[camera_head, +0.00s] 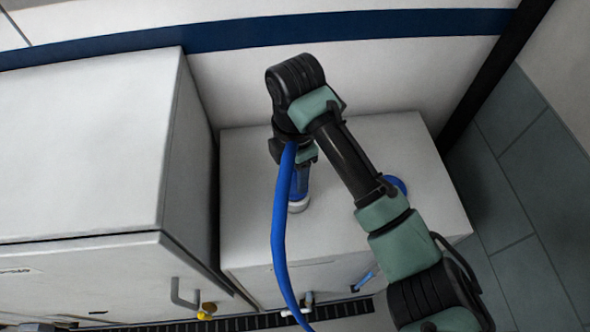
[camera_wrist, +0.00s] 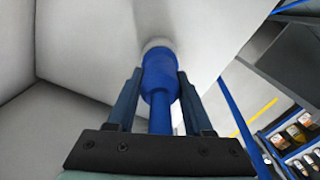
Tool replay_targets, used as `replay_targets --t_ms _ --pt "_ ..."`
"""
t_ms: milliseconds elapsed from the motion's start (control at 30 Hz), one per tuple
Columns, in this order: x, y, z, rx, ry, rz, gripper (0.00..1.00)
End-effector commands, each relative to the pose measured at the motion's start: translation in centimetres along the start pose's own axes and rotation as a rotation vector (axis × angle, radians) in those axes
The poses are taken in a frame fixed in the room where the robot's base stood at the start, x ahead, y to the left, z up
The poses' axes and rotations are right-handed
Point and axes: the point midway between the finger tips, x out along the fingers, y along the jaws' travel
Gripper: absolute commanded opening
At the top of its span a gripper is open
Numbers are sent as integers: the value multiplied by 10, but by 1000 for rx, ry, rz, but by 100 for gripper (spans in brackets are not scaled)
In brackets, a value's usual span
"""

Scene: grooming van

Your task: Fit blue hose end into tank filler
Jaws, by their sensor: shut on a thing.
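The blue hose end (camera_head: 299,182) is held upright over the top of the white tank (camera_head: 350,230). It shows large in the wrist view (camera_wrist: 160,82). My gripper (camera_head: 301,163) is shut on it, with one finger on each side in the wrist view (camera_wrist: 160,90). The hose end's tip meets the white round filler neck (camera_head: 298,206), also seen beyond the tip in the wrist view (camera_wrist: 157,44). I cannot tell whether the tip is inside the neck or only against it. The blue hose (camera_head: 280,230) hangs down from my gripper past the tank's front.
A taller white cabinet (camera_head: 80,150) stands close on the left. A blue round thing (camera_head: 397,184) lies on the tank top at right, partly behind my arm. A yellow-knobbed tap (camera_head: 207,311) is low in front. In the wrist view, a shelf with bottles (camera_wrist: 295,140) is at right.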

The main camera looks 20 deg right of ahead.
Motion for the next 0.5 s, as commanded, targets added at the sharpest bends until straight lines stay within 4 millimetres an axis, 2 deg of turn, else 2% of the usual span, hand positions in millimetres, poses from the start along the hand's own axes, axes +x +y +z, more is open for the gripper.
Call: replay_targets --t_ms 500 --pt "7 0 0 0 -1 1 0"
